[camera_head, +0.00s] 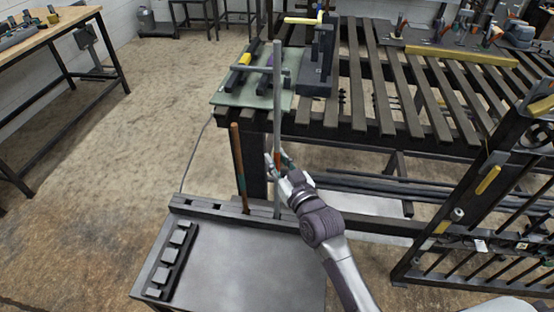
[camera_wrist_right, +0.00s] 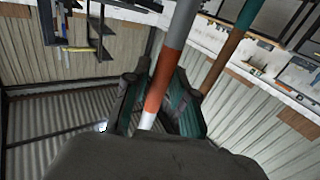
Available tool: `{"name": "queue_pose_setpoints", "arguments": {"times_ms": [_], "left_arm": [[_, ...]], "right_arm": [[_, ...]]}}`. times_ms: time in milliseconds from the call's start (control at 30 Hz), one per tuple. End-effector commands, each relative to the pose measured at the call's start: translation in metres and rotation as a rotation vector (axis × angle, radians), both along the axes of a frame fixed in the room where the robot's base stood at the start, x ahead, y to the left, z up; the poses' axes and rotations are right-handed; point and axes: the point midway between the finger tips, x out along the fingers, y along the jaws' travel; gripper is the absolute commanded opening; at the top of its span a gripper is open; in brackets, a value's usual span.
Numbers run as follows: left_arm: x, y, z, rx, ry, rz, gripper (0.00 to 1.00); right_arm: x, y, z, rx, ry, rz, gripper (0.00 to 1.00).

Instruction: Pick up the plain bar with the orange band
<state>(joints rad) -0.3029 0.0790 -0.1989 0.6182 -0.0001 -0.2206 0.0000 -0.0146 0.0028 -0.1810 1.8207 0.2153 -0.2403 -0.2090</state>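The plain grey bar (camera_head: 277,100) stands upright in the slotted rail of the low grey stand. In the right wrist view, the grey bar (camera_wrist_right: 181,25) shows its orange band (camera_wrist_right: 159,90) and a white part below it, between the fingers. My right gripper (camera_head: 279,163) has one finger on each side of the bar at the band's height. The fingertips (camera_wrist_right: 160,70) are close to the bar; I cannot tell whether both press on it. The bar's foot is down at the rail. My left gripper is not in view.
A brown bar with a teal band (camera_head: 238,165) stands just left of the grey bar. The slatted table (camera_head: 385,115), with a green mat (camera_head: 232,97) and black fixtures, is behind. A dark block row (camera_head: 172,260) lies on the stand. A barred gate (camera_head: 485,240) is at right.

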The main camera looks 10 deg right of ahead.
Motion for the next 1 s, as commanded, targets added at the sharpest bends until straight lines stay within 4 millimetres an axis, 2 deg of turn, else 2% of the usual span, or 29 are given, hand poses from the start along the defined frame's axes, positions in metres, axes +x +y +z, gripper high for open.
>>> {"name": "queue_pose_setpoints", "arguments": {"times_ms": [33,100,767,1000], "left_arm": [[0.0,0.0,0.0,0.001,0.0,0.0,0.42],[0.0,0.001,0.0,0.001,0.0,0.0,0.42],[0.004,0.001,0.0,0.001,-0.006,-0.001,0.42],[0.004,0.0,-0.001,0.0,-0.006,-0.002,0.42]], "right_arm": [[0.0,0.0,0.0,0.0,0.0,0.0,0.12],[0.0,0.0,0.0,0.0,0.0,0.0,0.0],[0.0,0.0,0.007,0.002,-0.01,-0.001,0.0],[0.001,0.0,0.026,0.003,-0.014,-0.001,0.0]]}}
